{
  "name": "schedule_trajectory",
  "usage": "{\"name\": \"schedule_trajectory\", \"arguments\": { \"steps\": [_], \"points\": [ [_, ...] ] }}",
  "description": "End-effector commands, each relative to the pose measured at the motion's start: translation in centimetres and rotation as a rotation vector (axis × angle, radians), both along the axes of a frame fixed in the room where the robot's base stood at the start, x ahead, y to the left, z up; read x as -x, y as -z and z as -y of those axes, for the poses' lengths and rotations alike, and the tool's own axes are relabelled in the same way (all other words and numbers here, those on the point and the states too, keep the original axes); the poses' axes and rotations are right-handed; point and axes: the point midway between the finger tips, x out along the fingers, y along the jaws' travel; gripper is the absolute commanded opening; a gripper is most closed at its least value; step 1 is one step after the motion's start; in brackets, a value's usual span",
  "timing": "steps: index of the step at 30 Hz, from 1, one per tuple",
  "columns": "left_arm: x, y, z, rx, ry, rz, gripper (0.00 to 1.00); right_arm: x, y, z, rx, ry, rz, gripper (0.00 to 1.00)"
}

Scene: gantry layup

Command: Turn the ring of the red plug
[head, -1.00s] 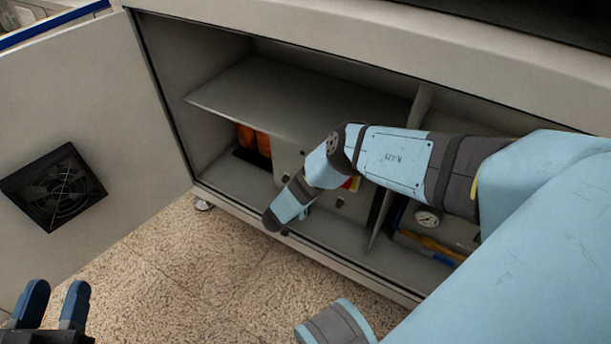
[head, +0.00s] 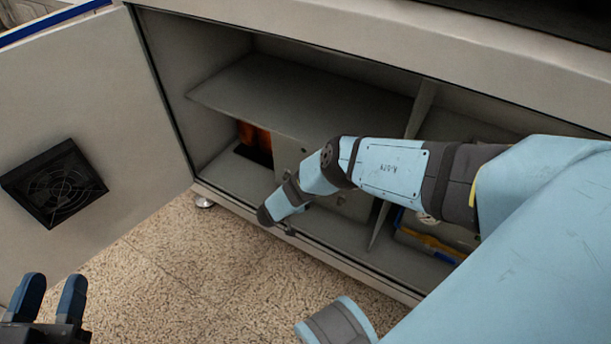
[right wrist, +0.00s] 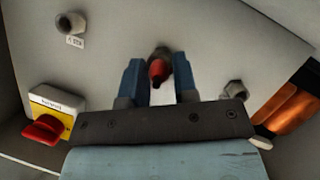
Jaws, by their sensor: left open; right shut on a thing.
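The red plug (right wrist: 158,72) sits on a grey panel (right wrist: 215,40) in the right wrist view, with a dark collar at its far end. My right gripper (right wrist: 158,64) is shut on the red plug, one blue finger on each side of it. The ring's exact turn cannot be made out. In the head view my right arm reaches into the open cabinet and hides the plug and the right fingers. My left gripper (head: 50,296) is open and empty at the lower left, in front of the cabinet door.
A red knob on a yellow plate (right wrist: 45,128) and two grey fittings (right wrist: 70,23) (right wrist: 236,91) are on the panel. Orange cylinders (head: 255,138) stand beside it. A shelf (head: 300,100) is above. The door (head: 95,110) with a fan (head: 55,184) stands open at left.

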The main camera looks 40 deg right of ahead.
Motion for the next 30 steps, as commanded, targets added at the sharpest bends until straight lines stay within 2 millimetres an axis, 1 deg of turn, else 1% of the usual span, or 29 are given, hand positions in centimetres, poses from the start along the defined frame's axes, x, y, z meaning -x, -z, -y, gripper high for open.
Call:
{"name": "schedule_trajectory", "arguments": {
  "steps": [4,5,6,7,8,16,20,23,30],
  "points": [
    [0.0,0.0,0.1,0.004,-0.001,-0.001,0.43,0.1,0.1,-0.1,-0.002,0.000,-0.001,0.04],
    [0.0,0.0,0.1,0.004,-0.001,-0.001,0.43,0.1,0.1,-0.1,-0.002,0.000,-0.001,0.34],
    [0.0,0.0,0.1,0.004,-0.001,-0.001,0.43,0.1,0.1,-0.1,-0.001,-0.001,-0.001,0.43],
    [0.0,0.0,0.1,0.004,-0.001,-0.001,0.43,0.1,0.1,-0.1,-0.001,-0.001,-0.001,0.50],
    [0.0,0.0,0.1,0.004,-0.001,-0.001,0.43,0.1,0.1,-0.1,-0.001,0.000,0.000,0.54],
    [0.0,0.0,0.0,-0.003,0.001,-0.001,0.43,0.0,0.0,-0.1,-0.001,0.000,0.001,0.54],
    [0.1,-0.3,-0.1,-0.006,0.005,-0.008,0.43,0.2,-0.5,-1.0,-0.003,-0.002,0.000,0.54],
    [0.1,-0.7,0.0,0.004,0.009,-0.032,0.43,0.4,-1.2,-2.6,-0.003,-0.003,0.000,0.54],
    [1.0,-0.4,0.7,0.090,0.012,-0.155,0.43,1.4,-3.0,-7.8,-0.003,-0.003,-0.001,0.54]
  ]
}}
